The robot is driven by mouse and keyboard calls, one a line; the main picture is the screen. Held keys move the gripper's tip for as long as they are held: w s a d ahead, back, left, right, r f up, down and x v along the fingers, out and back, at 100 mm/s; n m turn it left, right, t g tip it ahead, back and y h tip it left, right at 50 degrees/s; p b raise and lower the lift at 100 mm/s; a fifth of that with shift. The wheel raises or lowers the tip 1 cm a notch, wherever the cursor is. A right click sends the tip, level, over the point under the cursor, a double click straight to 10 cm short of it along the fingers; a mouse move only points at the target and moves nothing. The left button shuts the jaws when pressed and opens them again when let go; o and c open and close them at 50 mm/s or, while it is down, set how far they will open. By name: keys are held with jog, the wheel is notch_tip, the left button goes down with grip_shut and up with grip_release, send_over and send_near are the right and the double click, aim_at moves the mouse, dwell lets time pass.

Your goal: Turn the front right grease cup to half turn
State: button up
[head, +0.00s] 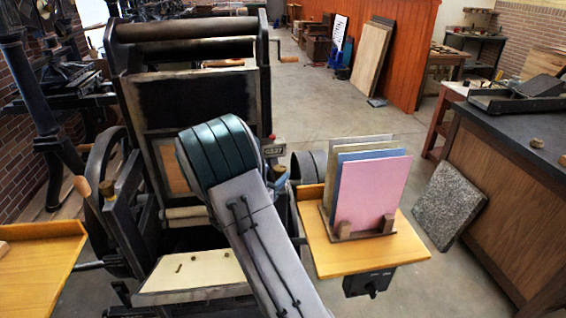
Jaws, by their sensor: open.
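The hand press (188,110) stands in the middle of the head view, with a dark frame and rollers across its top. A small yellowish cap-like part (281,171) sits at the right front of the press, just right of my arm; it may be the front right grease cup, but its turn position is too small to read. A similar brownish part (106,188) sits on the left front bracket. My arm, with a green-banded joint and grey link, crosses the front of the press and hides part of it. My gripper does not show.
A wooden shelf (408,253) at the press's right holds a rack of coloured boards (368,190). Another wooden shelf (40,262) juts in at left. A dark-topped workbench (520,140) stands at right, with a stone slab (450,205) against it. The floor behind is partly clear.

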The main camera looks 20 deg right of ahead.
aim_at(283, 166)
jog(key=p+x, duration=0.1)
jog(key=x, duration=0.5)
jog(key=c, duration=1)
